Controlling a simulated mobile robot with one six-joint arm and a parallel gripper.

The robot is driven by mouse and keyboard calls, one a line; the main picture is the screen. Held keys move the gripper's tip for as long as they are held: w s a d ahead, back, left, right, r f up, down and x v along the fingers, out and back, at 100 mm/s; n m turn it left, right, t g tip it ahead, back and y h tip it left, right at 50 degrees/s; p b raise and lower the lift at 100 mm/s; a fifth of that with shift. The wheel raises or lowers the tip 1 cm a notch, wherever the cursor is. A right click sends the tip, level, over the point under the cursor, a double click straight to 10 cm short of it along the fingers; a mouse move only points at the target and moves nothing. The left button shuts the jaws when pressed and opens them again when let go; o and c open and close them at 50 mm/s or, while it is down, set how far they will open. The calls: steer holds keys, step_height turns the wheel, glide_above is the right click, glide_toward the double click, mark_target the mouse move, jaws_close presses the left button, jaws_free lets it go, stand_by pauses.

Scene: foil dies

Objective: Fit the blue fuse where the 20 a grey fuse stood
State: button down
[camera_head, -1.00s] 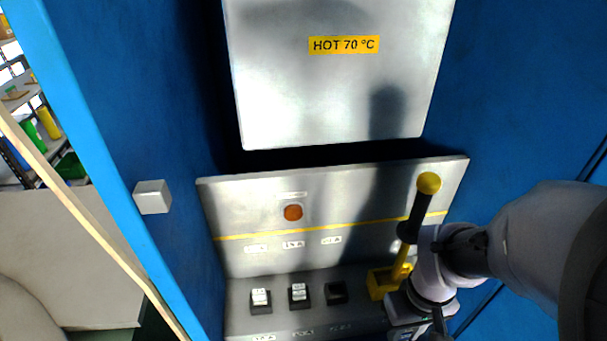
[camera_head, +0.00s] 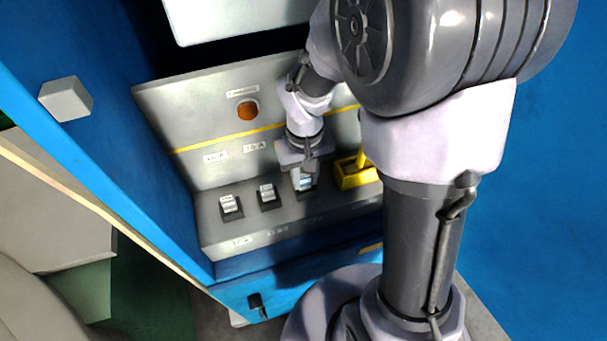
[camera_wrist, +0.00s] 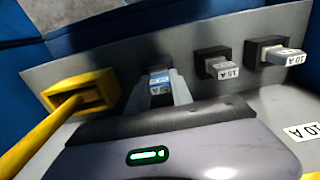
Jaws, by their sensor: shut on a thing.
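My gripper (camera_head: 303,182) is over the third, rightmost fuse socket on the grey ledge, beside the yellow lever base. In the wrist view its fingers are shut on the blue fuse (camera_wrist: 160,83), a small block with a blue face and a white label. The fuse also shows between the fingers in the head view (camera_head: 305,184). It is at the third socket (camera_head: 306,193), whose dark edge shows just below it. The fingers hide most of this socket, and I cannot tell whether the fuse is fully seated.
Two grey-white fuses, the 15 A (camera_wrist: 222,68) and the 10 A (camera_wrist: 280,54), stand in the neighbouring black sockets. The yellow lever base (camera_head: 352,173) is close on the other side. An orange round button (camera_head: 247,110) is on the panel above.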

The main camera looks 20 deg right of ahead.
mark_target(304, 188)
steer(key=shift+f, duration=0.25)
steer(key=c, duration=1.1)
jaws_free()
steer(key=shift+c, duration=0.2)
steer(key=shift+r, duration=0.1)
steer(key=shift+r, duration=0.1)
step_height(304, 188, up, 14)
steer(key=p, duration=0.5)
steer(key=s+a+r+m+t+y, duration=0.1)
steer(key=s+a+r+m+t, duration=0.1)
steer(key=s, duration=0.4)
steer(key=s+a+r+m+t+y, duration=0.1)
steer(key=s+r+m+t, duration=0.1)
steer(key=s+r, duration=0.4)
steer(key=shift+s+a+r+t+b, duration=0.35)
steer(key=shift+r+t, duration=0.3)
steer(key=shift+t, duration=0.25)
